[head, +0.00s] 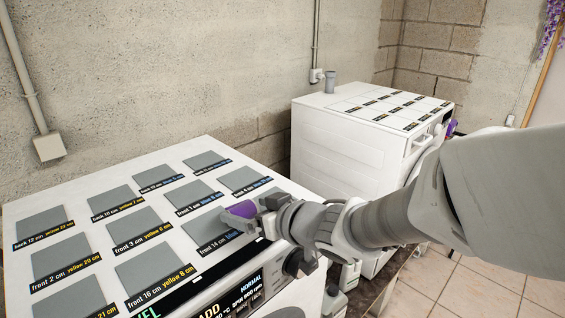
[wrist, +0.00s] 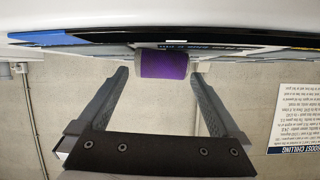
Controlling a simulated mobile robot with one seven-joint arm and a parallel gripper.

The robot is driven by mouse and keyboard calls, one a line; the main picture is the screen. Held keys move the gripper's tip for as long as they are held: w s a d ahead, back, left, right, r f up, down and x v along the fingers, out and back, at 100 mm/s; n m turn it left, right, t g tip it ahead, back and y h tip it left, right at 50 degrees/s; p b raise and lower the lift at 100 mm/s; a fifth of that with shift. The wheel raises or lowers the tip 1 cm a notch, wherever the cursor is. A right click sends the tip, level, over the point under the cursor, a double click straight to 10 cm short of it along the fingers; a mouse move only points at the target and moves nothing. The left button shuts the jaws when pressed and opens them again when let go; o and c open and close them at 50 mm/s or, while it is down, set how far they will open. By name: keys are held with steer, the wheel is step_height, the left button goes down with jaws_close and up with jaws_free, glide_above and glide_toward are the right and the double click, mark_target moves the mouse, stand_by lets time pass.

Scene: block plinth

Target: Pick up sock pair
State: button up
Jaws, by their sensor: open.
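The sock pair is a purple roll with a grey end (head: 241,209). It lies on the white washing machine top, near its front edge, by the label "front 14 cm". My gripper (head: 262,213) reaches in from the right, low over the top, with its fingers at the roll and partly covering it. In the wrist view the purple roll (wrist: 163,65) shows between the two open fingertips (wrist: 160,75), with a gap on each side. I cannot tell how far it sits between the fingers in depth.
The washing machine top (head: 222,149) carries several grey squares with black labels. A second white machine (head: 340,140) stands behind, with a grey cylinder (head: 330,82) on it. The control panel and knob (head: 292,262) are below my gripper. Tiled floor (head: 480,290) lies at right.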

steer(key=shift+p+x, duration=0.35)
steer(key=shift+x, duration=2.65)
steer(key=shift+r, duration=0.2)
steer(key=c, duration=1.1)
steer(key=shift+r, duration=0.1)
